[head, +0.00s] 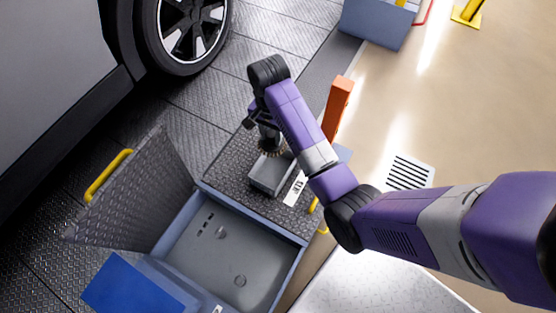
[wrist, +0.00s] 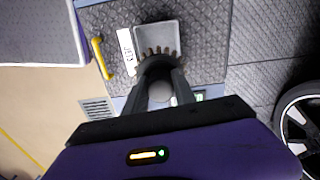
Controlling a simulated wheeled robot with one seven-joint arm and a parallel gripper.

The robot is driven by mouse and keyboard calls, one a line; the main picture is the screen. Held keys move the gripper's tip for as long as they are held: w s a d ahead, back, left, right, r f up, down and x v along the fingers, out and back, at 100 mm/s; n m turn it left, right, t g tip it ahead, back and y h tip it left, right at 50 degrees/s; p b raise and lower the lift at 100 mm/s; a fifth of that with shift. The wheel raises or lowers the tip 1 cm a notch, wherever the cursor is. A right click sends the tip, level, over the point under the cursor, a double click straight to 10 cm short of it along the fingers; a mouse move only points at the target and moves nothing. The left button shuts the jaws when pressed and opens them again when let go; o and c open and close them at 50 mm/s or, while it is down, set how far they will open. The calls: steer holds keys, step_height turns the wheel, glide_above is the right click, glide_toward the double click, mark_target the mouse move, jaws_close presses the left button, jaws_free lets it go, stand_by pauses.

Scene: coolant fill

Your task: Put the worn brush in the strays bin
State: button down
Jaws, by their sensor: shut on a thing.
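My gripper (head: 267,136) is shut on the worn brush, a round dark head with a fringe of tan bristles (head: 274,153). In the wrist view the brush (wrist: 157,52) shows between and beyond the fingers (wrist: 160,72), bristles pointing away from me. A small open grey bin (head: 268,181), which I take for the strays bin, stands just below the brush on a dark textured top. In the wrist view the bristles overlap the near part of the bin (wrist: 168,32). I cannot tell how far above the bin they are. The bin's inside looks empty where it shows.
A white label (head: 295,188) lies beside the bin. A large blue-grey chest (head: 215,250) stands open in front, its textured lid (head: 140,195) raised at left. An orange post (head: 337,105) stands behind my arm. A car wheel (head: 188,30) is at the back left.

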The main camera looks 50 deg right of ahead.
step_height(320, 180, down, 19)
steer(key=b, duration=0.5)
steer(key=shift+f+b, duration=0.15)
steer(key=shift+b, duration=0.2)
steer(key=c, duration=1)
jaws_free()
